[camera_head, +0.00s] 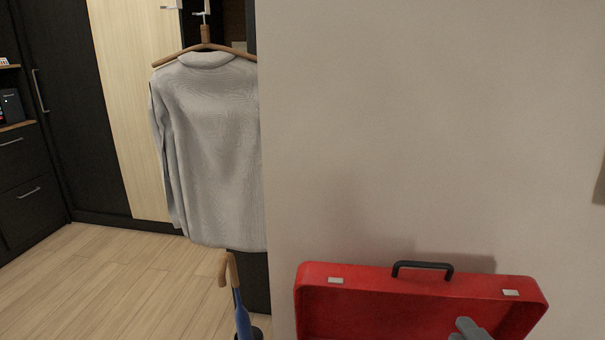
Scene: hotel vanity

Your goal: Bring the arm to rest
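Only a small grey tip of my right gripper (468,329) shows at the bottom edge, in front of the open red suitcase. Most of it is cut off by the frame, so I cannot tell whether it is open or shut or holds anything. My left gripper is not in view. The red suitcase (390,308) has its lid raised against the wall, with a black handle (422,265) on the lid's top edge and two silver latches. The lower part of the suitcase is out of frame.
A grey long-sleeved shirt (212,150) hangs on a wooden hanger (205,44) at the wardrobe. A blue umbrella (241,312) with a wooden hooked handle stands below it. A beige wall (430,130) fills the right side. Wooden floor (110,285) is clear at left.

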